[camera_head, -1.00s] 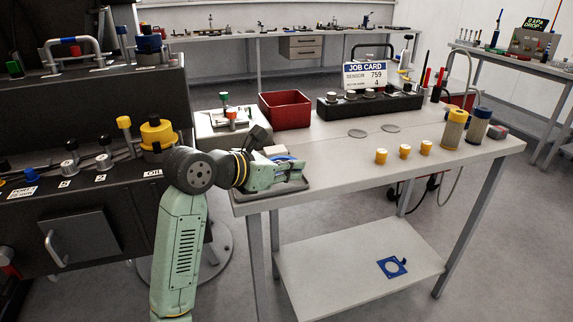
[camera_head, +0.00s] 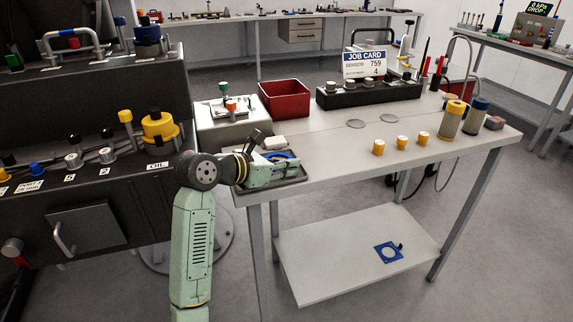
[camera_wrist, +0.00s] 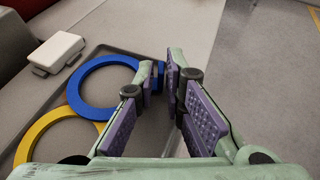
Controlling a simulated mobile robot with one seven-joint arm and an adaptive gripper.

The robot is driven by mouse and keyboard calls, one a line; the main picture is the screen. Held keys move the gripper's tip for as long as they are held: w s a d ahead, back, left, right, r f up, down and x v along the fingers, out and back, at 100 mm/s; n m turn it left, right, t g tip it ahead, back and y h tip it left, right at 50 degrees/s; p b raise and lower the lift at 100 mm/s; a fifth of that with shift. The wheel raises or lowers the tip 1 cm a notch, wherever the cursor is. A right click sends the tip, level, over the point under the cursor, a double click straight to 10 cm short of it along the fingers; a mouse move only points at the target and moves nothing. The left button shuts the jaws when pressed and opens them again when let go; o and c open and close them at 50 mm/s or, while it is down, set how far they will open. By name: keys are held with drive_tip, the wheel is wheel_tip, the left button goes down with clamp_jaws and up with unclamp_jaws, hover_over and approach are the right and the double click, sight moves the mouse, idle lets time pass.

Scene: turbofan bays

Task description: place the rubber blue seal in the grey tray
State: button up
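The blue ring seal (camera_wrist: 78,92) lies in the shallow grey tray (camera_head: 298,181) at the table's left front corner; it also shows in the head view (camera_head: 284,154). It overlaps a yellow ring (camera_wrist: 36,132) in the wrist view. My gripper (camera_wrist: 161,88) is low over the tray, its purple-padded fingers apart with a narrow gap at the tips. The seal's right end, with a small blue tab, lies at the left fingertip; I cannot tell whether they touch. My arm hides part of the tray in the head view.
A white block (camera_wrist: 57,51) lies behind the tray. A red bin (camera_head: 285,98) and a white fixture (camera_head: 229,117) stand farther back. Yellow-capped pieces (camera_head: 400,141) stand to the right. A flat blue square part (camera_head: 389,252) lies on the lower shelf. The table middle is mostly clear.

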drive_tip(key=b+v, duration=0.3)
drive_tip(key=v, duration=0.9)
drive_tip(key=shift+b, duration=0.4)
drive_tip(key=shift+s, duration=0.1)
